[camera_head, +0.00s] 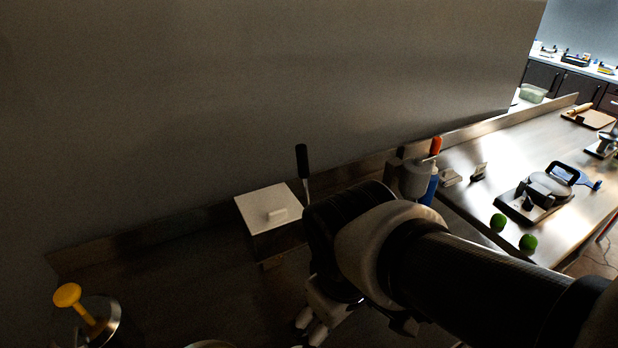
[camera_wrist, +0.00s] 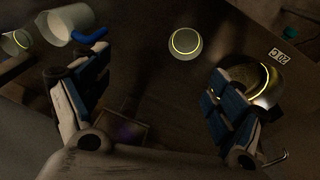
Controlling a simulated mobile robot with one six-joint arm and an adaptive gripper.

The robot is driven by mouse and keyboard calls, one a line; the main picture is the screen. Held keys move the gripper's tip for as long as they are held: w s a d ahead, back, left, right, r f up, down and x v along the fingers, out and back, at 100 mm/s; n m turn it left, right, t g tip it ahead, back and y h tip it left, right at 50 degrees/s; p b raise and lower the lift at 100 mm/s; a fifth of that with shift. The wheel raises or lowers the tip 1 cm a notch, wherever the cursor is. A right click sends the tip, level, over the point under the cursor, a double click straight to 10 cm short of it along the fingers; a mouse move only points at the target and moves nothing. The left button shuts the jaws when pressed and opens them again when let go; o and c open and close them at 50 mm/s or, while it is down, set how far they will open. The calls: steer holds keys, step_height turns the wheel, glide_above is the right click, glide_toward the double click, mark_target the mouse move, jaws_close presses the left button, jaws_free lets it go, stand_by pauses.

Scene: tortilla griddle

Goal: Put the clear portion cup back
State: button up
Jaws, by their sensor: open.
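My gripper (camera_wrist: 150,82) is open in the wrist view, with its two fingers wide apart and nothing between them. A small round cup (camera_wrist: 185,46) with a bright ring lies ahead of the fingers, apart from both. A similar small cup (camera_wrist: 15,42) shows at the left edge. I cannot tell for sure which of them is the clear portion cup. In the head view my gripper (camera_head: 311,326) shows low in the middle, partly hidden by my arm, and no portion cup can be made out there.
A white jug (camera_wrist: 70,24) with a blue part is beyond the left finger. A round metal container (camera_wrist: 266,84) is close by the right finger. In the head view stand a white-lidded box (camera_head: 260,205), a yellow-handled tool (camera_head: 67,296), a press (camera_head: 545,190) and two limes (camera_head: 528,242).

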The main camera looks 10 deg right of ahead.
steer(key=s+d+r+m+t, duration=0.2)
steer(key=s+d+r+m, duration=0.1)
steer(key=s+m, duration=0.1)
steer(key=shift+s+d+r+m+y, duration=0.15)
steer(key=shift+r+m+y, duration=0.15)
steer(key=shift+m, duration=0.4)
stand_by(0.7)
